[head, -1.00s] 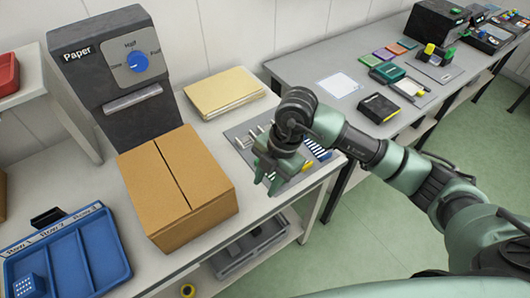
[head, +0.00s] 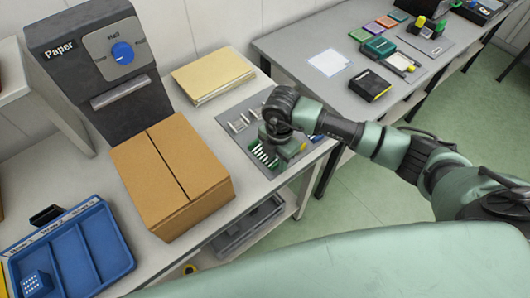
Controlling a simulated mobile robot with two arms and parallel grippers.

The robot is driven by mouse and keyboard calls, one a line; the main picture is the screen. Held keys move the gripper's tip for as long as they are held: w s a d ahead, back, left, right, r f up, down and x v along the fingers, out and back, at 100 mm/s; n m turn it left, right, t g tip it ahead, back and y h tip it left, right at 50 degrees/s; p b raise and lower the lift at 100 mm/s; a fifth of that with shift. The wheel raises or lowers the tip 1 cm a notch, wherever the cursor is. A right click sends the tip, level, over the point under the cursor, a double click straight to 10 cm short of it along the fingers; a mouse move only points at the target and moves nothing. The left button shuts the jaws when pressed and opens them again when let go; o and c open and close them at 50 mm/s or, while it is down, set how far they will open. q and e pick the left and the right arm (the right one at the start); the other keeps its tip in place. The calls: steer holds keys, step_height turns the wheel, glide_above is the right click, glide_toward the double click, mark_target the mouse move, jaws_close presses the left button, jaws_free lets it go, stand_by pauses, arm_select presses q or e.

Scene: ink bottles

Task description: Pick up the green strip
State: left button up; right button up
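Several small green strips (head: 259,153) lie on a grey mat (head: 232,117) near the front edge of the white table. My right gripper (head: 284,154) points down over the mat, just right of the green strips. Its wrist and body cover part of the mat and some of the pieces. I cannot tell whether its fingers are open or shut, or whether they touch a strip. My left gripper is not in view.
A cardboard box (head: 172,177) stands left of the mat. Behind are a stack of yellowish folders (head: 212,81) and a dark paper machine (head: 100,75). A blue tray (head: 72,249) is at front left. A grey table with colored pads (head: 378,46) is at right.

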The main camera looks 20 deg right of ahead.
steer(key=c, duration=0.5)
jaws_close()
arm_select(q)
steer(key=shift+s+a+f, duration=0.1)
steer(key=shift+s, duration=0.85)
